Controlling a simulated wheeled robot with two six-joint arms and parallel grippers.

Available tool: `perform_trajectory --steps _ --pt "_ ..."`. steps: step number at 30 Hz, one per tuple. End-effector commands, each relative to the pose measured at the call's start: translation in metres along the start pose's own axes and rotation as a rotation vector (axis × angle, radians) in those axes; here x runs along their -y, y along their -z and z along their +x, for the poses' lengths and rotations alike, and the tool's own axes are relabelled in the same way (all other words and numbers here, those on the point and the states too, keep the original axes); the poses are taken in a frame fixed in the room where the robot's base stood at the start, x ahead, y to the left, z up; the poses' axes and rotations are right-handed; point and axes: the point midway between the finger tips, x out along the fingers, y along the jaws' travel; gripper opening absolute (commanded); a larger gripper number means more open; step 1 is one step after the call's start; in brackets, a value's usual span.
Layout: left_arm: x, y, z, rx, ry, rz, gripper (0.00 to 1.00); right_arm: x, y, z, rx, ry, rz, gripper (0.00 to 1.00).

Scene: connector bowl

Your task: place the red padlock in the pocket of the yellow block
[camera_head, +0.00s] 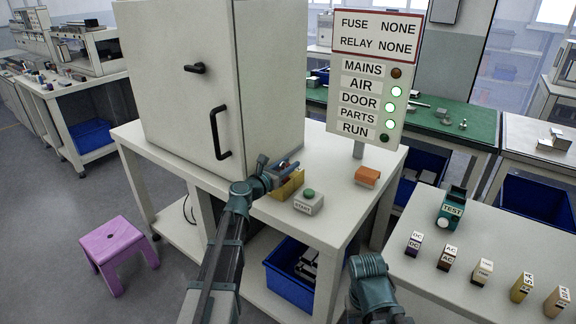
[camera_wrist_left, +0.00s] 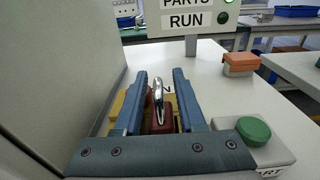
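The red padlock (camera_wrist_left: 159,120) with its silver shackle upright sits within the outline of the yellow block (camera_wrist_left: 118,104) in the left wrist view; how deep it sits in the pocket is hidden. My left gripper (camera_wrist_left: 161,78) is open, its two blue fingers on either side of the padlock with a gap on each side. In the head view my left gripper (camera_head: 287,170) is over the yellow block (camera_head: 290,187) on the white table, and the padlock is hidden there. My right gripper does not show; only a part of my right arm is at the bottom.
A grey box with a green START button (camera_head: 308,202) stands right of the block. An orange block (camera_head: 367,176) lies farther right. The white cabinet (camera_head: 188,80) rises close behind and left. The sign panel (camera_head: 368,100) stands at the back; its AIR, DOOR and PARTS lamps look bright.

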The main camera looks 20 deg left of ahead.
Motion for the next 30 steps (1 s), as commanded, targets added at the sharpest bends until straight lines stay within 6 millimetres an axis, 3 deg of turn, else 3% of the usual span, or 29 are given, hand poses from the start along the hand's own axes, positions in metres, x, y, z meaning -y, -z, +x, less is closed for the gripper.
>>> perform_trajectory --steps 4,15,21,30 --pt "0.0 -0.006 -0.001 0.0 0.0 0.0 0.39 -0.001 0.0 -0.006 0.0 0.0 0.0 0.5" --pt "0.001 -0.003 -0.076 0.0 -0.003 0.0 0.39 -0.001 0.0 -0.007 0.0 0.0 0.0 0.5" --pt "0.001 -0.003 -0.106 0.0 -0.002 0.0 0.39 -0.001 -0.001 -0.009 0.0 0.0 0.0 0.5" --pt "0.0 -0.003 -0.121 0.0 -0.001 0.0 0.39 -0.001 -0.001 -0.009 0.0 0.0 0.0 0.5"
